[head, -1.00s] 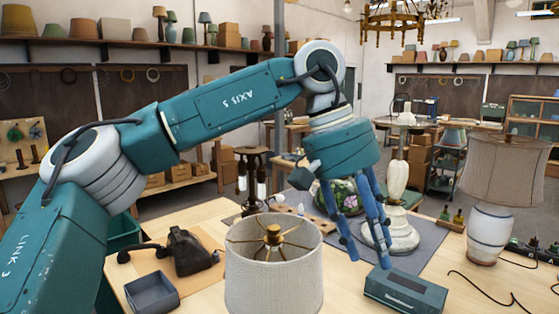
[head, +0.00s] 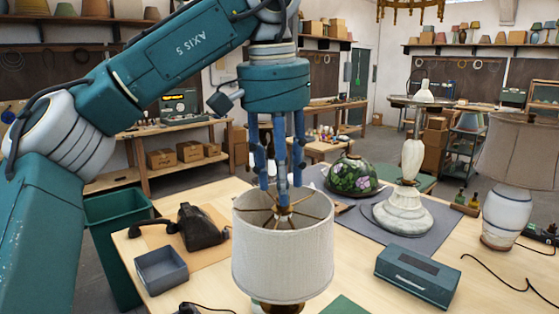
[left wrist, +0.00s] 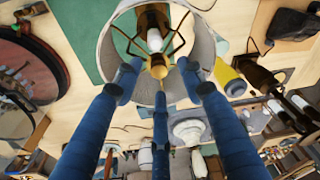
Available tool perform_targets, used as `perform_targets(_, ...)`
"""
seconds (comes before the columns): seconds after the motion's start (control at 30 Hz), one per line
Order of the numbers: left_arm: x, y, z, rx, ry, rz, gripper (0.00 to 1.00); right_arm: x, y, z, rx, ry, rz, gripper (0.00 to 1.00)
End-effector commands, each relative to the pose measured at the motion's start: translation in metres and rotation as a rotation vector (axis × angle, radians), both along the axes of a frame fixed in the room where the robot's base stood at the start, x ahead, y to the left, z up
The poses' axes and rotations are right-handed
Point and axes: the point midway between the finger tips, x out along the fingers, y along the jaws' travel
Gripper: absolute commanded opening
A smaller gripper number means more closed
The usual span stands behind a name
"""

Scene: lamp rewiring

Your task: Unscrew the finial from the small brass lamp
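The small brass lamp has a pale drum shade (head: 283,252), open at the top with thin brass spokes. A bit of its brass base (head: 284,308) shows below the shade. The finial (left wrist: 158,70) is a small brass knob at the hub of the spokes, partly behind the fingers in the head view. My left gripper (head: 281,183) points down over the shade's opening. Its three blue fingers are spread apart, with the tips near the finial. In the left wrist view the fingers (left wrist: 160,77) stand around the knob with gaps; contact is not visible. My right gripper is out of view.
A grey tray (head: 162,270) and a black telephone-like object (head: 202,228) lie left of the lamp. A teal box (head: 418,277), a white lamp base (head: 398,217) and a larger shaded lamp (head: 510,205) stand to the right. A flowered glass shade (head: 353,177) lies behind.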

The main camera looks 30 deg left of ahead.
Motion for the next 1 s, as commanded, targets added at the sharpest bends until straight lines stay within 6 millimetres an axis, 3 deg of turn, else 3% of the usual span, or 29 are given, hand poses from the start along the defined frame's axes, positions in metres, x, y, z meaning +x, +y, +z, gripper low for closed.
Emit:
perform_targets(0.2,0.003,0.000,-0.019,0.001,0.000,0.000,0.40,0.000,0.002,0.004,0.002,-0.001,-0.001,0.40)
perform_targets(0.53,0.004,0.000,-0.023,0.000,0.000,0.000,0.40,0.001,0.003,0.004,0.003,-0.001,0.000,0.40)
perform_targets(0.73,0.004,0.000,-0.023,0.000,0.000,0.000,0.02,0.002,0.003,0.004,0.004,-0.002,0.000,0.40)
perform_targets(0.9,0.004,0.000,-0.023,0.000,-0.001,0.000,0.00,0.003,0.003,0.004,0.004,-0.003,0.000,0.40)
perform_targets(0.93,0.004,0.000,-0.023,0.000,-0.001,0.000,0.12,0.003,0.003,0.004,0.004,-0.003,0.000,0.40)
perform_targets(1.0,0.004,0.000,-0.023,0.000,-0.001,0.000,0.00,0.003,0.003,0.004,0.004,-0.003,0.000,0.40)
